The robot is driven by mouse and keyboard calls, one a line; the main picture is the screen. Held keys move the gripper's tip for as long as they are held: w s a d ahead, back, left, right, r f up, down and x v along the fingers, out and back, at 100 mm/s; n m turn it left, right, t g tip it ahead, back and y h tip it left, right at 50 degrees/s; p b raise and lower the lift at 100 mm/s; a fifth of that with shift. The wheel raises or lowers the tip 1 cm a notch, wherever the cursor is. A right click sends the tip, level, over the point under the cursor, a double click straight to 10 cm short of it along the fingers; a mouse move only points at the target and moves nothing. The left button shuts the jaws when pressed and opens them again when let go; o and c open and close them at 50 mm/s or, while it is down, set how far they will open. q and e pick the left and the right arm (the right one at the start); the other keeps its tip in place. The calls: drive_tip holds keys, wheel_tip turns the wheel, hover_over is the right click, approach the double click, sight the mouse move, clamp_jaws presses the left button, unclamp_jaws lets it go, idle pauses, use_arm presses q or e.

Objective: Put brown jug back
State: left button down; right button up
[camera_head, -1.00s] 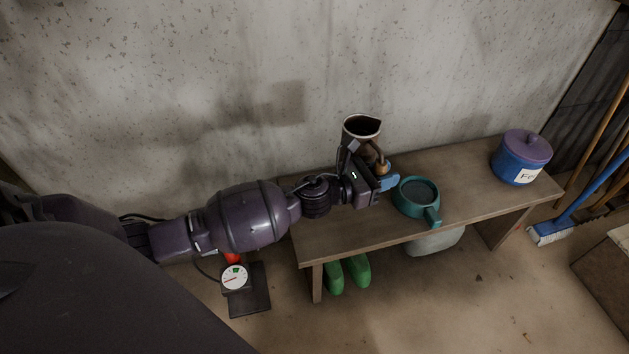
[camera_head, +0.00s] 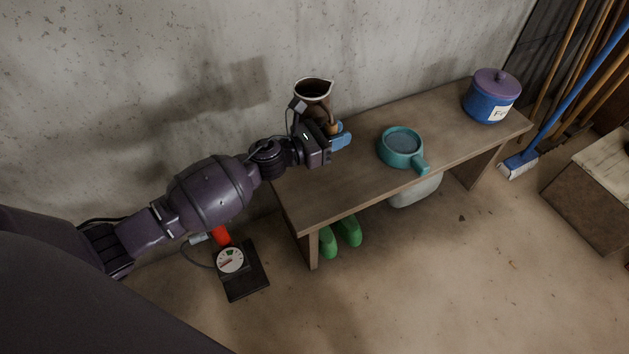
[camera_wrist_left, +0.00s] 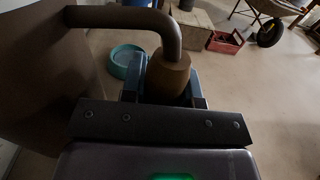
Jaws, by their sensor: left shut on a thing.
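The brown jug (camera_head: 311,89) has a dark inside and a pale rim with a spout. It is at the back left of the wooden bench, near the wall. My left gripper (camera_head: 338,137), with blue fingertips, is shut on the jug's handle. In the left wrist view the jug's brown body (camera_wrist_left: 50,70) fills the left side, and its handle (camera_wrist_left: 168,70) ends in a knob between the fingers. The jug looks upright. My arm hides its base, so I cannot tell whether it touches the bench. My right gripper is not in view.
A blue pot with a purple lid (camera_head: 491,98) stands at the right end. Green boots (camera_head: 348,231) and a pump with a gauge (camera_head: 231,260) are on the floor. A blue broom (camera_head: 565,115) leans right.

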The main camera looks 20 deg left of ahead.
use_arm(q)
wheel_tip(320, 180, down, 19)
drive_tip(key=b, duration=0.7)
drive_tip(key=shift+f+b, duration=0.2)
drive_tip(key=shift+b, duration=0.15)
drive_tip(key=shift+f, duration=0.25)
drive_tip(key=shift+r, duration=0.15)
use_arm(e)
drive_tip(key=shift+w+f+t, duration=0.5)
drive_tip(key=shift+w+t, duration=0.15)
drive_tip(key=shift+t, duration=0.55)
use_arm(q)
drive_tip(key=shift+f, duration=0.2)
drive_tip(key=c, duration=0.9)
unclamp_jaws()
